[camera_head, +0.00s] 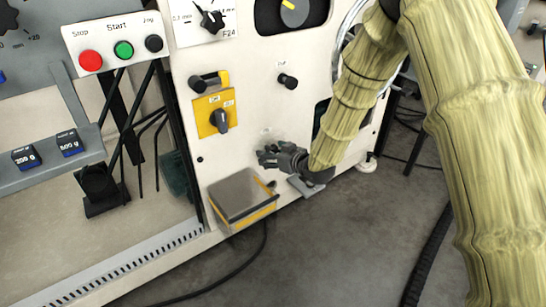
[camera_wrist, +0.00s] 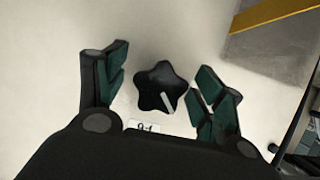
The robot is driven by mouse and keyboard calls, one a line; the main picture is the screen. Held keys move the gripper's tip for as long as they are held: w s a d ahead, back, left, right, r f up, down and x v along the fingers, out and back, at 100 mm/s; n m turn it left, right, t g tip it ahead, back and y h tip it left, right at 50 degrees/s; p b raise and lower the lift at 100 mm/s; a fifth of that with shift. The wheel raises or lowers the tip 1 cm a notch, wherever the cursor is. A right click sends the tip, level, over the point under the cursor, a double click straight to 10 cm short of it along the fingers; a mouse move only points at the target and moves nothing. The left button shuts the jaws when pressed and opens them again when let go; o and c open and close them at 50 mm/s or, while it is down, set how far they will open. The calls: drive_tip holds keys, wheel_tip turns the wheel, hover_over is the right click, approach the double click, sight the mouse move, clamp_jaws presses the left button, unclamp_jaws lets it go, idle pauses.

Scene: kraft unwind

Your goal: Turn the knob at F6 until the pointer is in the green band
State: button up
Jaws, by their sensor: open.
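A black star-shaped knob (camera_wrist: 158,86) with a white pointer line sits on the pale panel in the wrist view. Its line points down and slightly right in that picture. A small white label (camera_wrist: 145,126) lies below it, its text partly hidden and hard to read. My gripper (camera_wrist: 163,66) is open, with one green-padded finger on each side of the knob and a gap to both. In the head view my gripper (camera_head: 268,158) is low at the machine front, and the knob cannot be made out there. No green band shows around this knob.
A grey box with a yellow stripe (camera_head: 242,199) juts out just below left of my gripper; it also shows in the wrist view (camera_wrist: 272,45). A yellow switch plate (camera_head: 214,114) and a black knob (camera_head: 287,81) are above.

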drive_tip(key=c, duration=1)
drive_tip(key=shift+c, duration=0.2)
drive_tip(key=shift+r+p, duration=0.1)
drive_tip(key=shift+p, duration=0.5)
